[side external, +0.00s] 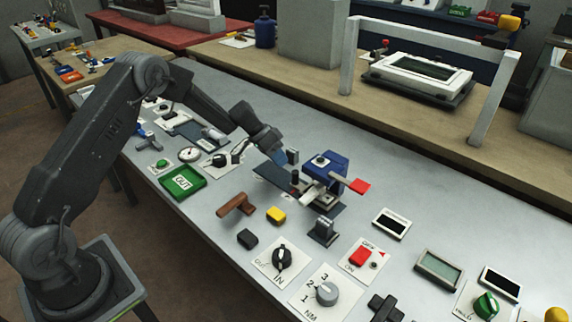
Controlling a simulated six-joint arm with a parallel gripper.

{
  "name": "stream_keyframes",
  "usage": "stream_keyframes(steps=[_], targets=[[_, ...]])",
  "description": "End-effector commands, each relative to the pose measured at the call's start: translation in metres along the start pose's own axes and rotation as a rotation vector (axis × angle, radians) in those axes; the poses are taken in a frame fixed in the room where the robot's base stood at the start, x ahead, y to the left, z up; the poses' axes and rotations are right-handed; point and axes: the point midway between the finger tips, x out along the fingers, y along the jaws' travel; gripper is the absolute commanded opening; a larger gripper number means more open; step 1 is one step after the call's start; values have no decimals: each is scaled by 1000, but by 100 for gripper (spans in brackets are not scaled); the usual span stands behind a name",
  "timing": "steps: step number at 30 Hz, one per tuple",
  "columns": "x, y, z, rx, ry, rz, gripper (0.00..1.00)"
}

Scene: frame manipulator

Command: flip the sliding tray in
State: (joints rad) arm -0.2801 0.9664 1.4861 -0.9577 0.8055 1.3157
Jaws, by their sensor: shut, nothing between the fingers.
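A blue press-like device (325,168) with a red-tipped lever (358,186) stands mid-table. A dark flat plate (270,177) sticks out at its left; it looks like the sliding tray, but I cannot tell for certain. My gripper (284,160) is shut and empty, pointing down just left of the blue device, over or beside the dark plate. I cannot tell whether it touches the plate. The gripper and arm hide part of the plate's far side.
Panels and switches fill the right. A white frame (432,40) stands on the rear bench.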

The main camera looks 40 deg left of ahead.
Motion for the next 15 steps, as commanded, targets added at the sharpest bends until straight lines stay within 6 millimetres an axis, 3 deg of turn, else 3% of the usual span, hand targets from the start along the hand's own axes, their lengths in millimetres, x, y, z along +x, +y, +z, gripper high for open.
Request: stream_keyframes(steps=[6,15], targets=[[-53,-4,0,-1,3,-5,0],[-96,-4,0,-1,1,-4,0]])
